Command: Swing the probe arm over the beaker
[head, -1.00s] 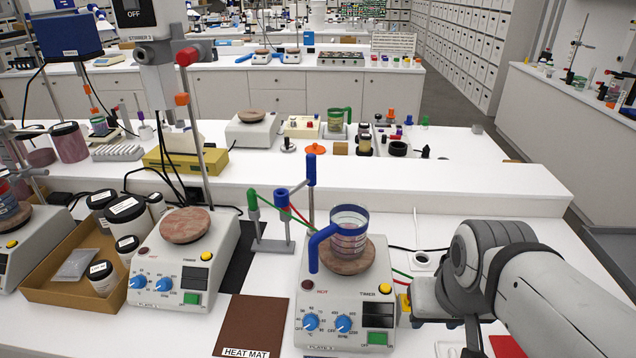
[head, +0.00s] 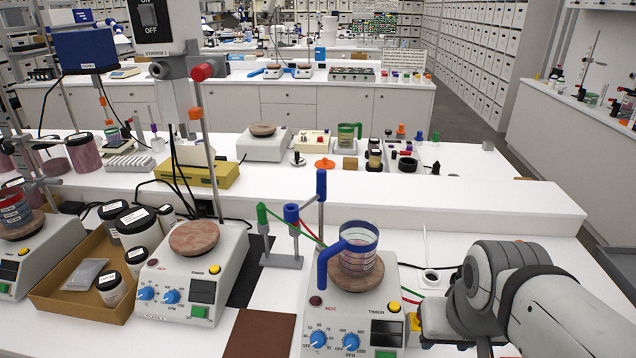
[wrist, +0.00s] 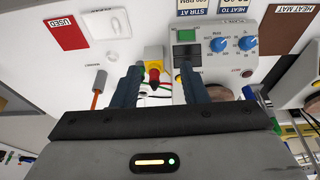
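A glass beaker (head: 358,262) with a blue rim and bent blue handle stands on the round brown top of the front hotplate (head: 350,313). Just behind and left of it is a small grey stand (head: 282,261) with a blue block, a green-ended piece and thin green and red leads. A blue-topped post (head: 321,186) rises beside it. I cannot tell surely which part is the probe arm. My gripper (wrist: 158,77) is open and empty, right of the hotplate. In the wrist view its fingers straddle the sight of a yellow block with a red knob (wrist: 154,72), which lies beyond them.
A second hotplate (head: 190,282) and a cardboard tray (head: 70,300) of jars stand to the left. A brown heat mat (head: 262,332) lies between the hotplates. A raised white ledge (head: 470,203) runs behind. A red card (wrist: 65,33) marked USED lies near my gripper.

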